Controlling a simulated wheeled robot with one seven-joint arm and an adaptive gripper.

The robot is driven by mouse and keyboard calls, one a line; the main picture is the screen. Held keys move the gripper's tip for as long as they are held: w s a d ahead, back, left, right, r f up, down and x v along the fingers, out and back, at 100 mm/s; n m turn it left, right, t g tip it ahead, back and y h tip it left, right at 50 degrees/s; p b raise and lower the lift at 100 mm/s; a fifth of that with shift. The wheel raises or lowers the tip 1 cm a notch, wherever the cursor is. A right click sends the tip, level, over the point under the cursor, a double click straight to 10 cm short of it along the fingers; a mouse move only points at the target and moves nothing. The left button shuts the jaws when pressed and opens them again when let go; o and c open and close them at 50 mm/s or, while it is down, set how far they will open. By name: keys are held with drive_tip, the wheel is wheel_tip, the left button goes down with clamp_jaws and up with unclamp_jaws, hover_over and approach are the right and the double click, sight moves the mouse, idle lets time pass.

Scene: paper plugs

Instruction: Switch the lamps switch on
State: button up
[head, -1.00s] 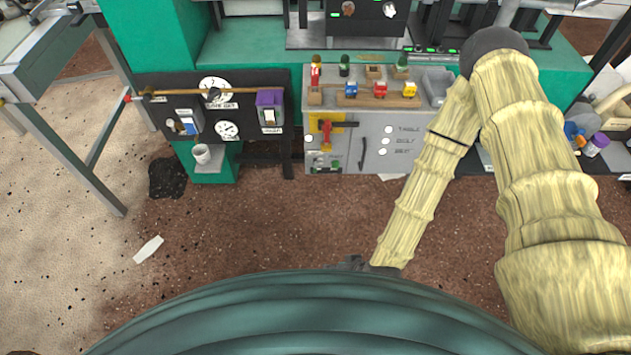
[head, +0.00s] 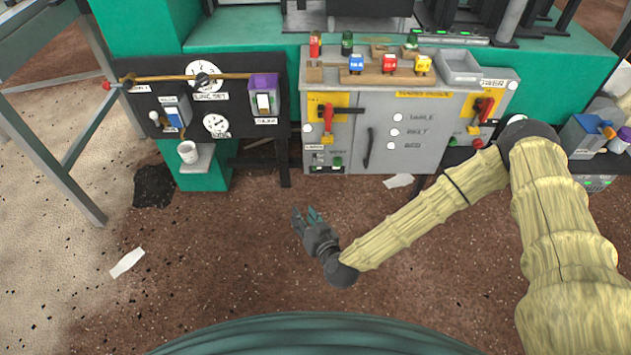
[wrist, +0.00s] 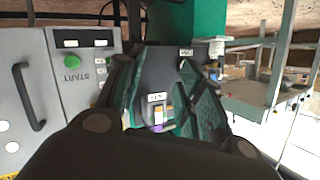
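A switch with a white rocker in a purple-topped housing (head: 264,100) is on the right part of the black panel (head: 240,118). A small label sits under it; I cannot read it surely, nor tell the rocker's position. A second switch, blue and white (head: 174,116), is at the panel's left. My gripper (head: 306,216) is open and empty, in front of and below the panel, apart from it. In the wrist view, the fingers (wrist: 160,105) are spread, and the purple switch (wrist: 158,116) shows small and upside down between them.
A brass rod (head: 205,78) runs across the panel's upper part, over round gauges. A grey cabinet (head: 350,150) with red handles stands to the right. A white cup (head: 188,152) sits on a small ledge below the panel. The floor in front is mostly clear.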

drive_tip(key=w+d+t+h+b, duration=0.1)
drive_tip(key=w+b, duration=0.3)
drive_tip(key=w, duration=0.6)
drive_tip(key=w+d+f+m+t+h+b, duration=0.1)
drive_tip(key=w+d+t+h+b, duration=0.1)
drive_tip(key=w+b, duration=0.3)
drive_tip(key=w+t, duration=0.1)
drive_tip(key=w, duration=0.3)
drive_tip(key=shift+w+d+f+m, duration=0.15)
drive_tip(key=shift+w+f+m, duration=0.15)
drive_tip(key=shift+w, duration=0.05)
clamp_jaws()
